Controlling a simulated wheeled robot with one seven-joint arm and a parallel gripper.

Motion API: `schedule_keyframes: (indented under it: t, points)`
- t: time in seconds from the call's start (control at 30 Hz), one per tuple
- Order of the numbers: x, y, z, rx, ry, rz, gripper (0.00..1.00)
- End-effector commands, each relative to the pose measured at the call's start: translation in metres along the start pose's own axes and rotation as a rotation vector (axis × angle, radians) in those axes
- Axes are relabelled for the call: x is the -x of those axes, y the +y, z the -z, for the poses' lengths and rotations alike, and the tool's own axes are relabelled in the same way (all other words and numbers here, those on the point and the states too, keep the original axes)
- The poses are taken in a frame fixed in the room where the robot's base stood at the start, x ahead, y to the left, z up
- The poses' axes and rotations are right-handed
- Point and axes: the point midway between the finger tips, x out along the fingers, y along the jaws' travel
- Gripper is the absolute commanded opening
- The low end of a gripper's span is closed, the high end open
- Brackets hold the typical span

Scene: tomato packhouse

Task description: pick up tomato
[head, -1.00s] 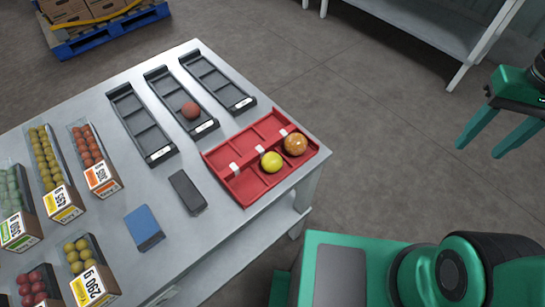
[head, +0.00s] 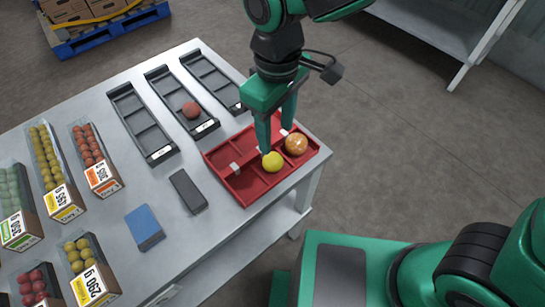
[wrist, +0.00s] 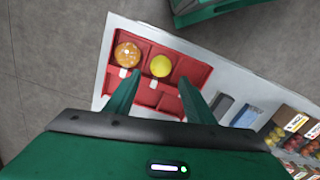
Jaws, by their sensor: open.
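A yellow tomato (head: 272,162) and an orange, speckled tomato (head: 296,144) sit in compartments of the red tray (head: 243,198) at the table's right corner. A reddish tomato (head: 191,110) lies in the middle black tray (head: 165,88). My gripper (head: 277,150) is open and points down over the red tray, its fingers close to the yellow tomato in the head view. In the wrist view, the yellow tomato (wrist: 161,65) shows beyond and between the fingertips (wrist: 160,82), with the orange one (wrist: 127,54) to its left. The fingers look empty.
Two more black trays (head: 140,122) flank the middle one. A dark block (head: 188,190) and a blue pad (head: 144,226) lie left of the red tray. Packed punnets (head: 98,177) of small tomatoes fill the table's left side.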

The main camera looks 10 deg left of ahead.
Motion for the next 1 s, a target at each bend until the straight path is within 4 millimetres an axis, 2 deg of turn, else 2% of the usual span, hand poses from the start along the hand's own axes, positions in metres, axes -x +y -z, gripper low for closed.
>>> schedule_keyframes:
  t: [0.3,0.53,0.8,1.0]
  points:
    - [-0.044,0.0,-0.001,0.0,-0.004,0.001,0.49]
    - [-0.058,0.0,0.0,-0.001,-0.003,0.0,0.49]
    - [-0.094,-0.001,0.003,-0.001,-0.004,0.0,0.49]
    - [-0.104,-0.001,0.003,-0.002,-0.001,0.0,0.49]
